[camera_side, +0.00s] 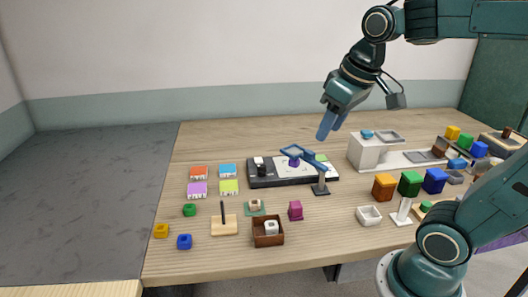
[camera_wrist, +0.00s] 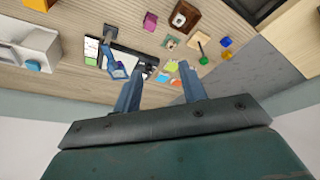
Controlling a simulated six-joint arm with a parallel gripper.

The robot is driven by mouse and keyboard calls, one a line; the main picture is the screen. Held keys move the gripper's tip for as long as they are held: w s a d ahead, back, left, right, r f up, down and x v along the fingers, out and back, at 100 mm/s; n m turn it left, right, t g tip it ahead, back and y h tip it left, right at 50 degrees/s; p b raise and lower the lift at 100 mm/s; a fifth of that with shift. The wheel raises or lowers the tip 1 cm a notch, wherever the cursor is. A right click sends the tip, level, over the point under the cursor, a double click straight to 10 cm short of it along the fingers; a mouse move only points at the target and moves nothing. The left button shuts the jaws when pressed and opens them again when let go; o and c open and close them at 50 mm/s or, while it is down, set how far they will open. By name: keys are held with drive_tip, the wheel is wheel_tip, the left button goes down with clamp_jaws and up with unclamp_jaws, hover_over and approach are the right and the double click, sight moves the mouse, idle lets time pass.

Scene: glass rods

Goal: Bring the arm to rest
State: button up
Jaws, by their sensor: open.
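My gripper (camera_side: 328,122) hangs in the air above the back of the table, under my raised arm. Its fingers point down and hold nothing. In the wrist view its two blue fingers (camera_wrist: 162,78) stand apart with a clear gap between them. Small coloured pieces on the table show beyond the gap. No object touches the fingers in either view.
A blue magnifier-like stand (camera_side: 320,186) rises beside a black-and-white board (camera_side: 265,180) below my gripper. A white block station (camera_side: 370,152) stands to the right. Coloured cubes (camera_side: 410,183), small trays and a brown box (camera_side: 268,240) are spread over the wooden table (camera_side: 340,230).

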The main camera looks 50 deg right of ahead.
drive_tip(key=s+a+f+n+t, duration=0.1)
drive_tip(key=s+a+f, duration=0.2)
drive_tip(key=s, duration=0.4)
drive_tip(key=shift+a+f+t+y, duration=0.2)
drive_tip(key=shift+a+t+y, duration=0.1)
drive_tip(key=shift+a, duration=0.25)
drive_tip(key=shift+s, duration=0.1)
idle(0.9)
